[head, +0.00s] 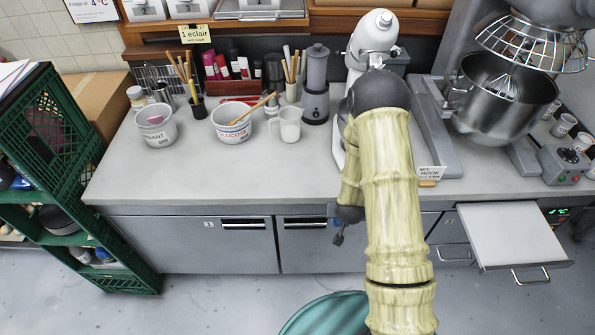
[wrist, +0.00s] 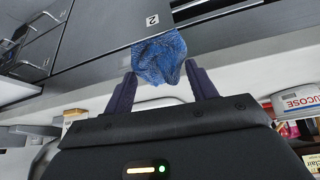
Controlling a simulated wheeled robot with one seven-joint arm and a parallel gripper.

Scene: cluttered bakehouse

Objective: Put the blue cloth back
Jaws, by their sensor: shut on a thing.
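The blue cloth (wrist: 158,58) is bunched and textured. In the wrist view it lies between and just beyond the fingertips of my gripper (wrist: 161,72), against a grey cabinet front (wrist: 100,40) marked 2. The fingers stand apart with the cloth between them, and my gripper is shut on it. In the head view my gripper (head: 339,238) is low in front of the cabinets, below the worktop's front edge. There the cloth is mostly hidden by my arm and too small to make out clearly.
The grey worktop (head: 230,180) has a clear front strip. Tubs, including a glucose tub (head: 232,125), a jug (head: 289,125) and mixers stand behind it. A pulled-out board (head: 510,235) juts out at right. A green crate shelf (head: 85,190) stands at left.

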